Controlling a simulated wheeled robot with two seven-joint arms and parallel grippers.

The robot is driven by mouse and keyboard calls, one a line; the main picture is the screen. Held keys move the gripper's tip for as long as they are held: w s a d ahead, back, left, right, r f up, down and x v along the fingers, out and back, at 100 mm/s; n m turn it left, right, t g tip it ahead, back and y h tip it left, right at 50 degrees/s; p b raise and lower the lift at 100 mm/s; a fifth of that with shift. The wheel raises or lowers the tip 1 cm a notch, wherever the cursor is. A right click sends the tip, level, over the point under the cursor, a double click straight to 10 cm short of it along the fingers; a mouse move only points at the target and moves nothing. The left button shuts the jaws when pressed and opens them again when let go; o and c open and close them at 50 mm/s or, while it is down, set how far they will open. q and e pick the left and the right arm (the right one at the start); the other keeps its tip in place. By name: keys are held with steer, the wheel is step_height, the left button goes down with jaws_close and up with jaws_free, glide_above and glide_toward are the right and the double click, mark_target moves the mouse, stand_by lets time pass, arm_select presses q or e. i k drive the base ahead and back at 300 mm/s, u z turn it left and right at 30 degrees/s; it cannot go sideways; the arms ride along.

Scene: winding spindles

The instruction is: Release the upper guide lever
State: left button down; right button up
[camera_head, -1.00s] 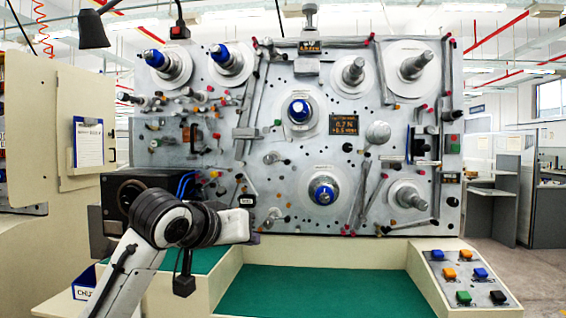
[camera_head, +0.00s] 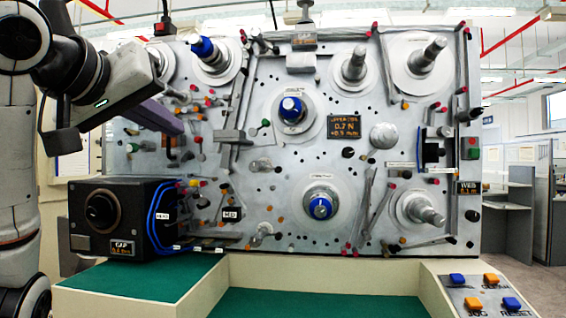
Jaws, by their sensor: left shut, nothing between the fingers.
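The winding panel (camera_head: 290,180) stands upright in front of me, with spindles, levers and guide bars on it. A long grey bar (camera_head: 247,95) runs down its upper left part, with a grey block (camera_head: 229,137) near its lower end. I cannot tell for certain which part is the upper guide lever. My left gripper (camera_head: 176,126) is at the upper left, in front of the panel, its dark fingers pointing right and down. It is shut and empty, left of the grey block and apart from it in the picture. It hides part of the panel's left side. My right gripper is not in view.
A black box (camera_head: 125,218) with a round knob and blue cables stands at the lower left. Blue-capped spindles (camera_head: 292,108) stick out of the panel. A button console (camera_head: 482,296) is at the lower right. The green work surface (camera_head: 320,303) is clear.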

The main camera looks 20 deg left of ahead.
mark_target(278, 170)
steer(key=i, duration=1.05)
